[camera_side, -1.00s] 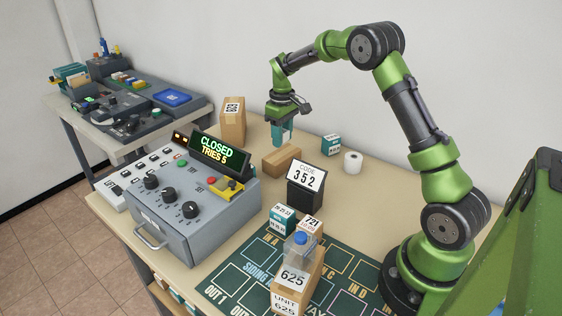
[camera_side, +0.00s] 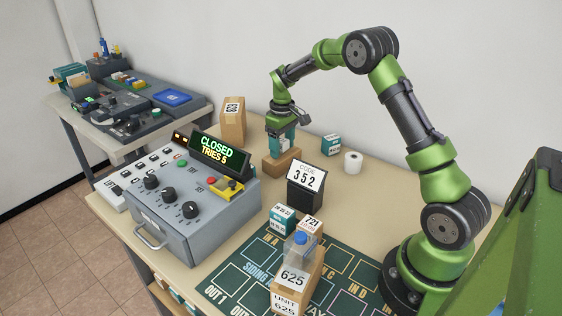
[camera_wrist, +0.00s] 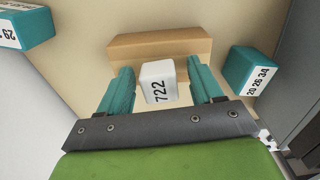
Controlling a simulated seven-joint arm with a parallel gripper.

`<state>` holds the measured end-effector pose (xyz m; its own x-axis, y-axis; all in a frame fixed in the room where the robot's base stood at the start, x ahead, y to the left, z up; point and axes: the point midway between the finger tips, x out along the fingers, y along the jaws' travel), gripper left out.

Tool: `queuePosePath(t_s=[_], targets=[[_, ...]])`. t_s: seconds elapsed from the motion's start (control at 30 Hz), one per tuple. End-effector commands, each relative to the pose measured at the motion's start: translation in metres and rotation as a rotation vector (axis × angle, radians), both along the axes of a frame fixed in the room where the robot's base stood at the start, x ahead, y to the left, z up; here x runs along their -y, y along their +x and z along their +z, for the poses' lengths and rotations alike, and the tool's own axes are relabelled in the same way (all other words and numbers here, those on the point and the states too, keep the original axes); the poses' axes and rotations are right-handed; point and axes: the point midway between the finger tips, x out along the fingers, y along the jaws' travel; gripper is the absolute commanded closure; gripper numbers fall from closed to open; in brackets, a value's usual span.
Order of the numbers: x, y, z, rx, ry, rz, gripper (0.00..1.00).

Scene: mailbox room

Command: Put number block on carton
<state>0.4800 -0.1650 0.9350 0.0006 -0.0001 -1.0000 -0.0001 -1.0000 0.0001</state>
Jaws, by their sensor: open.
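The white number block (camera_wrist: 158,82), marked 722, stands between my two teal fingers in the wrist view. Narrow gaps show on both sides of it. The brown carton (camera_wrist: 160,45) lies just beyond it, and the block overlaps the carton's edge in that picture. In the side view the carton (camera_side: 280,166) lies on the table behind the code stand, with my gripper (camera_side: 281,148) down over it. The block is hidden there by the fingers. My gripper (camera_wrist: 163,88) is open around the block. I cannot tell for sure what the block's underside rests on.
A teal box (camera_wrist: 252,70) is close beside my right finger in the wrist view, and another teal box (camera_wrist: 25,27) is at upper left.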

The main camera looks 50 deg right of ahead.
Motion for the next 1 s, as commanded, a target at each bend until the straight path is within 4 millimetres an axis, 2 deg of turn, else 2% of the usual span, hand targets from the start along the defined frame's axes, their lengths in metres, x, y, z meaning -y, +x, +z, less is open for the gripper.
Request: queuePosePath(t_s=[0.13,0.23,0.6,0.83,0.93,1.0], targets=[[0.000,0.000,0.006,0.002,0.000,0.000,0.35],[0.000,0.001,0.018,0.003,0.000,0.000,0.35],[0.000,0.001,0.095,0.004,-0.002,0.000,0.35],[-0.001,0.000,0.121,0.003,0.000,0.000,0.35],[-0.008,-0.004,0.134,0.022,0.001,-0.006,0.35],[-0.021,-0.012,0.148,0.053,0.005,-0.018,0.35]])
